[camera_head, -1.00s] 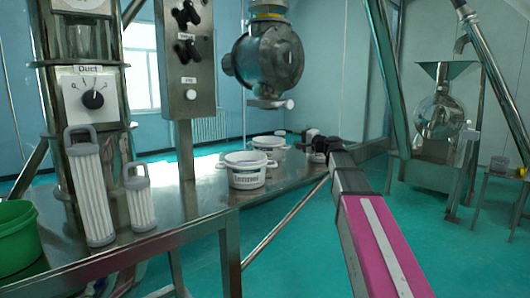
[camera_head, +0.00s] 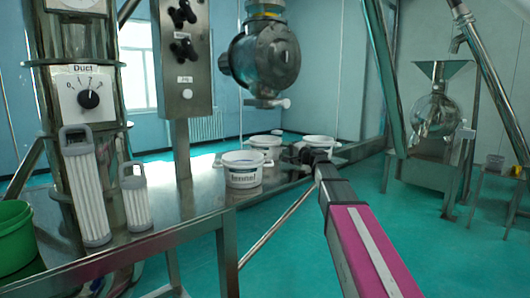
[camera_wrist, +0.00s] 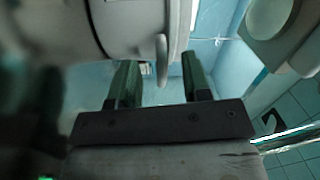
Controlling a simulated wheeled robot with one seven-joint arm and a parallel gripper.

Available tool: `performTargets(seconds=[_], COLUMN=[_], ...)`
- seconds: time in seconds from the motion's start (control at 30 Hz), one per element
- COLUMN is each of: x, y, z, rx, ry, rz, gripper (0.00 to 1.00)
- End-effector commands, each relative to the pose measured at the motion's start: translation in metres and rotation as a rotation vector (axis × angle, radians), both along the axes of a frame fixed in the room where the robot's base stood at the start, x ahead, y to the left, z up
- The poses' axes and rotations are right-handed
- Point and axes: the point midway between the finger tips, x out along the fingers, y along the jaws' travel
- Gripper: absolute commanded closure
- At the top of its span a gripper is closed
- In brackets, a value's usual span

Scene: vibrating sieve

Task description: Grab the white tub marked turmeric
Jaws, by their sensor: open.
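Three white tubs stand on the steel table. The front tub (camera_head: 242,172) has a dark printed label, too blurred to read surely. A second tub (camera_head: 264,141) stands behind it, and a third tub (camera_head: 320,139) is to the right, partly behind my arm. My gripper (camera_head: 300,153) is right of the front tub, low over the table, and small and dark in the head view.
A steel machine (camera_head: 265,60) with a white-ended handle hangs above the tubs. A control panel post (camera_head: 183,150) and two white filters (camera_head: 88,190) stand to the left, with a green bucket (camera_head: 15,240) at the edge. Another round pale thing (camera_wrist: 275,20) shows in the wrist view.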

Motion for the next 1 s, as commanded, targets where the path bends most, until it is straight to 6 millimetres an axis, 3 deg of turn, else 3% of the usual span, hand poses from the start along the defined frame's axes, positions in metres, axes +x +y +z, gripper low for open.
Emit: performTargets(seconds=[0.13,0.4,0.43,0.57,1.0], x=[0.017,0.018,0.018,0.018,0.019], y=[0.016,0.02,0.02,0.02,0.02], z=[0.002,0.002,0.002,0.002,0.002], rx=[0.0,0.0,0.0,0.0,0.0], ry=[0.0,0.0,0.0,0.0,-0.001], rz=[0.0,-0.001,-0.001,-0.001,-0.001], gripper=[0.56,0.56,0.59,1.0,1.0])
